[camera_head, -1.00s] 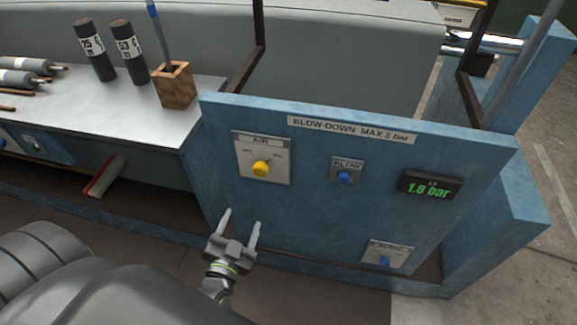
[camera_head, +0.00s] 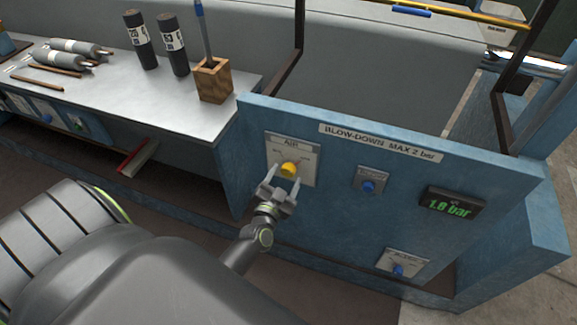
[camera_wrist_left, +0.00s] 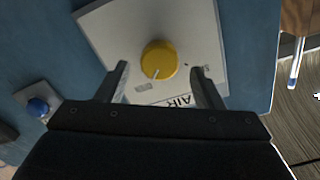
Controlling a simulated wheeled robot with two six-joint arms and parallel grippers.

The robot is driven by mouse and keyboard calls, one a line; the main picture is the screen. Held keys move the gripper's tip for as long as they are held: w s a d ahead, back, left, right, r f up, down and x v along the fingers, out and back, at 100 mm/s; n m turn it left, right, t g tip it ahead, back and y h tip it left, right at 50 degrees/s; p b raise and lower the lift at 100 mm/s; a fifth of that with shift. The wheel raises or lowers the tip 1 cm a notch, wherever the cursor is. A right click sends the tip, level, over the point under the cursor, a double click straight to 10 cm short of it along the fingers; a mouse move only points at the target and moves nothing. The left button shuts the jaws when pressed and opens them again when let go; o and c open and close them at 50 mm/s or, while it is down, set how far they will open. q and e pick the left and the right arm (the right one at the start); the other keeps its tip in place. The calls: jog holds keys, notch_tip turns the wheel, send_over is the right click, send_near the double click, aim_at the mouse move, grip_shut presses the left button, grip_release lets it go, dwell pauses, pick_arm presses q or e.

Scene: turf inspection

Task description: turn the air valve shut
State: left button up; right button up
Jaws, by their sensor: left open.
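The air valve is a yellow round knob (camera_head: 289,169) on a pale plate labelled AIR (camera_head: 306,152), on the blue panel (camera_head: 340,210). My left gripper (camera_head: 283,177) is open, its two fingers reaching up to the knob from below. In the left wrist view the yellow knob (camera_wrist_left: 158,60) shows between and beyond the fingertips (camera_wrist_left: 163,75), with a gap on each side. A pointer mark shows on the knob's face; its exact setting is hard to read. I cannot tell whether a finger touches the knob. My right gripper is not in view.
A blue button (camera_head: 368,186) sits right of the knob, with a green display (camera_head: 449,204) reading about 1.8 bar. Another blue knob (camera_head: 398,270) is lower down. A bench (camera_head: 130,95) with cylinders and a wooden pen holder (camera_head: 213,82) stands at left.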

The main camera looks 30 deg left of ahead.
aim_at(288, 172)
pick_arm(q)
jog(key=shift+x, duration=1.8)
jog(key=c, duration=1)
